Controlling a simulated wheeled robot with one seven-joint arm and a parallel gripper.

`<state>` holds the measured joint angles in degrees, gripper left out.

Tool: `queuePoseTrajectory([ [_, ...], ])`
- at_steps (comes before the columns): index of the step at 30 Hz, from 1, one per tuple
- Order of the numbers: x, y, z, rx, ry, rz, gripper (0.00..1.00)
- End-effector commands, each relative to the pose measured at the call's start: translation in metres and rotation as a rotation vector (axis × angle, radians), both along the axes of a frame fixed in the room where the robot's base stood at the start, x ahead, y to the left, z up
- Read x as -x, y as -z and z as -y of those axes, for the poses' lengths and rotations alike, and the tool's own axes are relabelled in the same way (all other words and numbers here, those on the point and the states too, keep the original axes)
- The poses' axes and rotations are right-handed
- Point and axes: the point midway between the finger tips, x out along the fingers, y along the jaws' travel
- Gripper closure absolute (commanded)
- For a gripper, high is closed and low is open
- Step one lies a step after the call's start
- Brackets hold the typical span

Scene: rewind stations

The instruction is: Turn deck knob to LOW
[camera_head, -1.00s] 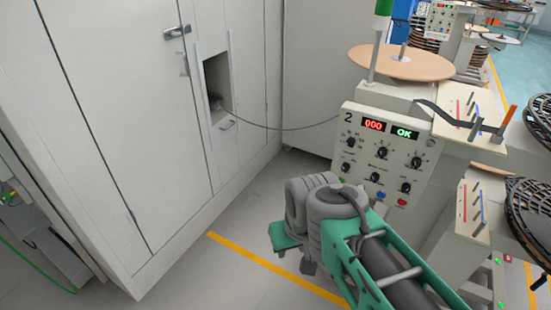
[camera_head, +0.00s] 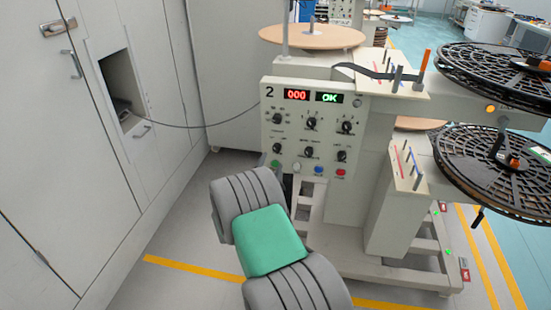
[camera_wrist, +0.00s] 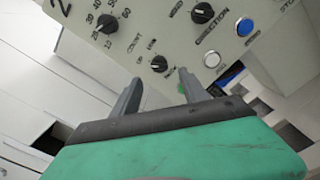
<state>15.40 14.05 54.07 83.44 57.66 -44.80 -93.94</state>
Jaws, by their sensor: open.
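The machine's front panel (camera_head: 315,130) stands right of centre in the head view, with a "2", a red 000 display and a green OK display. A small black knob with a white pointer line is at the panel's lower left (camera_head: 277,148); it also shows in the wrist view (camera_wrist: 159,63). Its label there is small and tilted, likely DECK; I cannot read its setting for sure. My gripper (camera_wrist: 160,77) is open and empty, its two dark fingers pointing toward this knob, apart from the panel. In the head view my arm hides the fingers.
A numbered dial (camera_wrist: 106,24) and the DIRECTION knob (camera_wrist: 202,12) flank the small knob. White (camera_wrist: 211,59) and blue (camera_wrist: 243,27) buttons lie close by. A grey cabinet (camera_head: 75,150) stands at left, and black reels (camera_head: 495,170) jut out at right.

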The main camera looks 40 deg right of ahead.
Motion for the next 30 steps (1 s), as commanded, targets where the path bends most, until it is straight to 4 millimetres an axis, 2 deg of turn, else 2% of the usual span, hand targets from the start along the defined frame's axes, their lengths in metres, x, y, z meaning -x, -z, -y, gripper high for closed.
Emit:
queuePoseTrajectory([
  [6, -0.024, -0.003, 0.035, -0.004, 0.006, 0.007, 0.48],
  [10, -0.036, -0.002, 0.051, -0.006, 0.005, 0.005, 0.48],
  [20, -0.042, -0.002, 0.057, -0.006, 0.002, 0.005, 0.48],
  [30, -0.042, -0.003, 0.057, -0.007, 0.002, 0.006, 0.75],
])
